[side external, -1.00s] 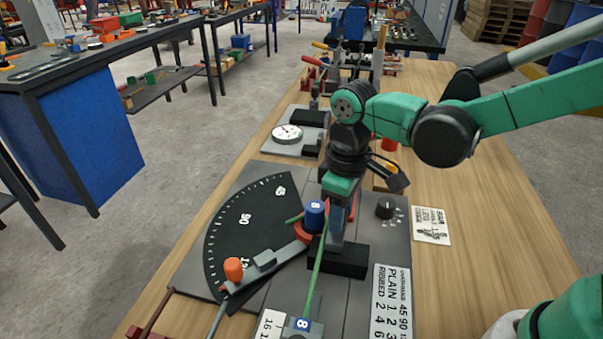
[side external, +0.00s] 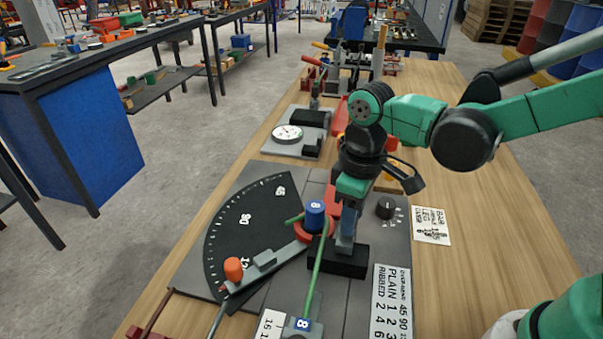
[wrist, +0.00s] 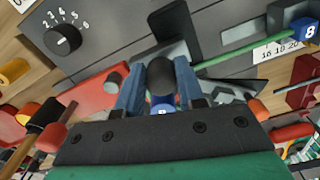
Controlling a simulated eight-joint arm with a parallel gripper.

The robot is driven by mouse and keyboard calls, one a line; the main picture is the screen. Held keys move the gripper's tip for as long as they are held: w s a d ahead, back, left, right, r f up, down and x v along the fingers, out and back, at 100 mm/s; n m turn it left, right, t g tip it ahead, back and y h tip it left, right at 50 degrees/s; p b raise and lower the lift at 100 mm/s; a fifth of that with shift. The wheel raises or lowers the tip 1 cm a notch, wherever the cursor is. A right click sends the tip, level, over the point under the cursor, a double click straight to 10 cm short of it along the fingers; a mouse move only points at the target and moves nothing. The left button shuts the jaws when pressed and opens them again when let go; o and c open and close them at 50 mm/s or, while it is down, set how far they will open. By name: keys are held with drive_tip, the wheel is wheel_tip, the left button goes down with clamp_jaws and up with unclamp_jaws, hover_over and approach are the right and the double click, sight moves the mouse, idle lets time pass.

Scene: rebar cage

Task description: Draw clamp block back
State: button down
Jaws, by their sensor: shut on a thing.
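My gripper (wrist: 160,85) shows in the wrist view with its two blue fingers closed around a dark rounded knob. In the side view my gripper (side external: 345,238) points down beside the bending pin, just above a black block (side external: 345,262), which I take as the clamp block. The block also shows in the wrist view (wrist: 178,28), beyond the fingers. How the knob joins the block is hidden. A blue pin marked 8 (side external: 315,212) stands in a red collar, left of my gripper. A green bar (side external: 316,275) passes between pin and block.
A bending arm with an orange knob (side external: 233,268) lies across the angle dial (side external: 240,235). A black selector knob (side external: 386,207) is right of my gripper. A red slab (wrist: 95,92) lies beside the fingers. A dial gauge (side external: 287,133) stands behind.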

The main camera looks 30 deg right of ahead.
drive_tip(key=c, duration=0.5)
unclamp_jaws()
drive_tip(key=shift+s+d, duration=0.1)
drive_tip(key=shift+d, duration=0.05)
drive_tip(key=shift+c, duration=0.2)
drive_tip(key=shift+r, duration=2.8)
drive_tip(key=s+d+m+t, duration=0.2)
drive_tip(key=d+m+t, duration=0.4)
drive_tip(key=d+t, duration=0.1)
drive_tip(key=shift+d, duration=0.65)
